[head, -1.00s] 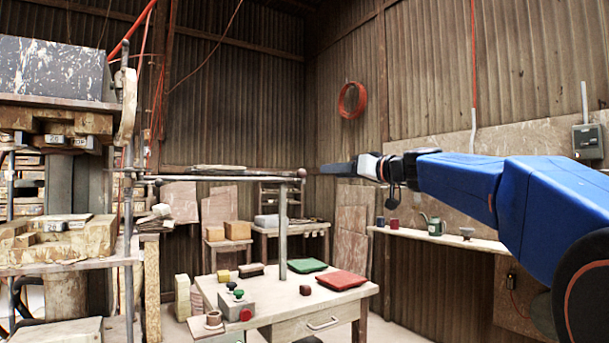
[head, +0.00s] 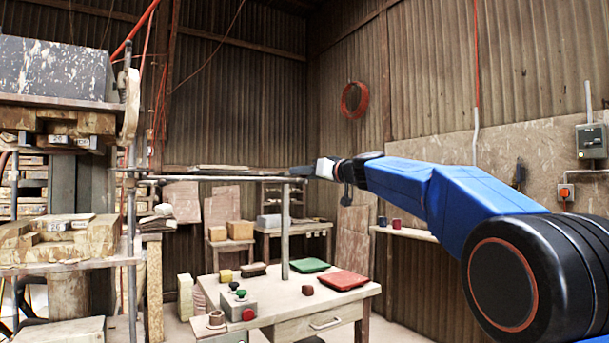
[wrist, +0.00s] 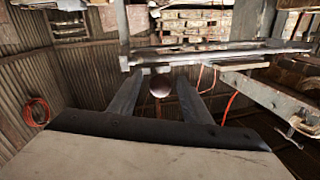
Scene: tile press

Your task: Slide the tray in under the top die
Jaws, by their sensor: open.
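The tray (head: 225,167) is a thin, flat piece lying level on a pale rail at the left centre. The top die (head: 85,124) is a worn, labelled wooden block under a scuffed dark press block at the left. A lower die (head: 60,235) sits below it, with a gap between them. My gripper (head: 303,171) is at the right end of the rail, outside the press. In the wrist view the open fingers (wrist: 158,97) stand either side of a round knob (wrist: 160,86). Whether they touch it, I cannot tell. The tray's near edge is partly hidden.
A post (head: 285,230) rises from the wooden table (head: 290,310) to the rail. A button box (head: 238,305), green pad (head: 310,265) and red pad (head: 343,280) lie on the table. The press's upright (head: 131,220) stands at the left. Air above the table's right side is clear.

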